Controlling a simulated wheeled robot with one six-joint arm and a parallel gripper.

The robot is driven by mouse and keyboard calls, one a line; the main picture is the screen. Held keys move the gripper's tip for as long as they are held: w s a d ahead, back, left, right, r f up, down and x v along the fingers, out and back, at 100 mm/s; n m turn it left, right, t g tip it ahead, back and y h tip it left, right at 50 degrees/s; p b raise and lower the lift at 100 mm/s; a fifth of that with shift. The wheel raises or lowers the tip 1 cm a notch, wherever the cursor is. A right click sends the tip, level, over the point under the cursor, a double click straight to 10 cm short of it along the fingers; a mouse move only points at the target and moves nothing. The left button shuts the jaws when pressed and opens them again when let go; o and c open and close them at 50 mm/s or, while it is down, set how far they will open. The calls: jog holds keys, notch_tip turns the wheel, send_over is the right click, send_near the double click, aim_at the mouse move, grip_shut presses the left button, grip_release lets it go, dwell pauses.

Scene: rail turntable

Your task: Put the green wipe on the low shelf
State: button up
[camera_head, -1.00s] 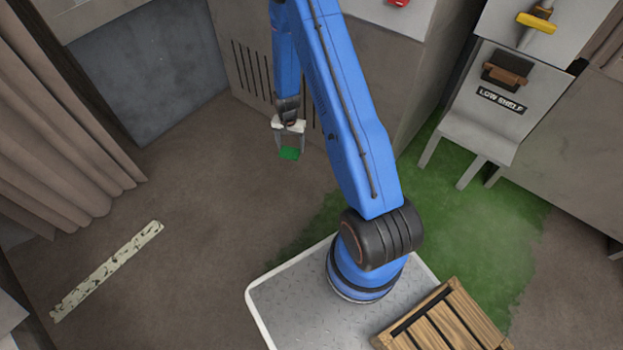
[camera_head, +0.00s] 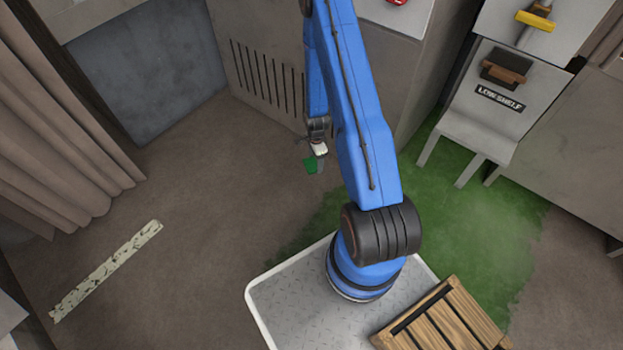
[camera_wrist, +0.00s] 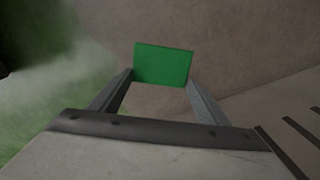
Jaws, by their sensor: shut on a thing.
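The green wipe (camera_head: 310,166) hangs at the end of my gripper (camera_head: 317,160), in the air in front of the slotted cabinet. In the wrist view the wipe (camera_wrist: 163,65) is a flat green rectangle between the two fingertips of my gripper (camera_wrist: 160,78), which are shut on it. The low shelf (camera_head: 484,112) is a grey, chair-like stand at the right, with a "LOW SHELF" label. My gripper is well to the left of the shelf.
A higher surface (camera_head: 567,22) behind the shelf holds a yellow-handled thing (camera_head: 536,21). A red object (camera_head: 397,2) lies on the cabinet (camera_head: 262,70). A wooden crate (camera_head: 445,318) is at the bottom right. A green patch (camera_head: 470,220) covers the floor before the shelf.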

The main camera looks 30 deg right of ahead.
aim_at(315, 177)
jog(key=shift+f, duration=4.75)
jog(key=shift+f, duration=0.15)
jog(key=o, duration=1.1)
